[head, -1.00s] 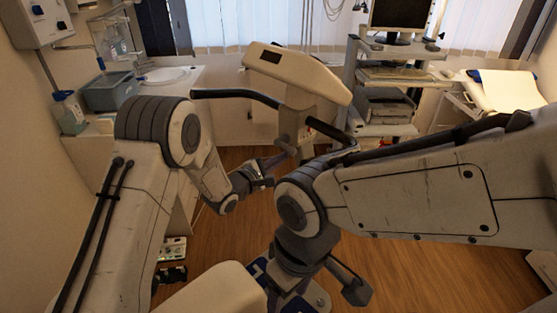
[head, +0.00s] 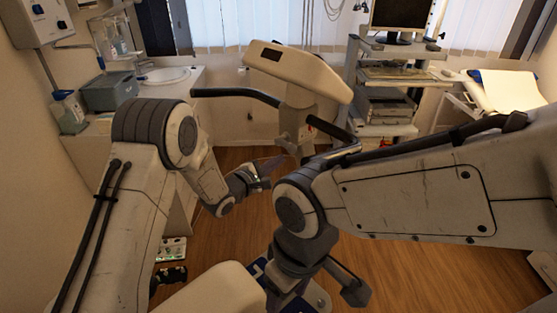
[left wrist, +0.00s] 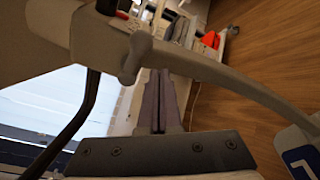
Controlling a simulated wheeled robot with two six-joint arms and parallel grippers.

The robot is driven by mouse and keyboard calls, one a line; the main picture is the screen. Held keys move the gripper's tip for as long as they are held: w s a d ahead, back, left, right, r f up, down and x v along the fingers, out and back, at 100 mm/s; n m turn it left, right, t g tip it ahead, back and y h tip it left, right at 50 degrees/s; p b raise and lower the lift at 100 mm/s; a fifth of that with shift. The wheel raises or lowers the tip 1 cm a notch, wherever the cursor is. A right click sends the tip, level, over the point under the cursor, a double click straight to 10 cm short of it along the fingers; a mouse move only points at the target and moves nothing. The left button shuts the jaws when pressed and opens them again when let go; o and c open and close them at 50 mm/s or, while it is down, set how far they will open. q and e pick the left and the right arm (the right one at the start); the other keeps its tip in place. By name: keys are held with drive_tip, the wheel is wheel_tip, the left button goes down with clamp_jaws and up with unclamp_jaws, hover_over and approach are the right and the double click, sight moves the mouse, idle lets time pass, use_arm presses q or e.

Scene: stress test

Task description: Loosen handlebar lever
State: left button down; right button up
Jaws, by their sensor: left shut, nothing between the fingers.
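The exercise bike's beige console (head: 298,72) and dark handlebar (head: 235,93) stand ahead of me. A small grey lever (head: 284,139) sits on the post below the console. In the left wrist view the lever (left wrist: 136,58) is a T-shaped knob, up and left of the fingertips. My left gripper (head: 279,160) is shut and empty, just below and left of the post, apart from the lever. Its closed fingers also show in the left wrist view (left wrist: 160,76).
A trolley (head: 405,75) with a monitor stands behind the bike on the right. A counter with a sink (head: 165,75) is at the back left. A bed with white paper (head: 510,90) is at the far right. Open wooden floor (head: 400,265) lies to the right.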

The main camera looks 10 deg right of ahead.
use_arm(q)
drive_tip(key=w+a+f+b+v, duration=0.1)
drive_tip(key=b+v, duration=0.2)
drive_tip(key=v, duration=0.8)
drive_tip(key=s+a+m+g+y, duration=0.2)
drive_tip(key=s+m+g+y, duration=0.3)
drive_tip(key=s+m, duration=0.6)
drive_tip(key=s+a+r+m+g+y, duration=0.1)
drive_tip(key=s+m+g+y, duration=0.4)
drive_tip(key=s+m, duration=0.6)
drive_tip(key=s+a+g, duration=0.1)
drive_tip(key=s, duration=1.1)
drive_tip(key=shift+s+a+g+y, duration=0.2)
drive_tip(key=shift+s+g+y, duration=0.05)
drive_tip(key=shift+g+y, duration=0.15)
use_arm(e)
wheel_tip(320, 180, down, 4)
drive_tip(key=shift+a+r, duration=0.15)
drive_tip(key=shift+r, duration=0.05)
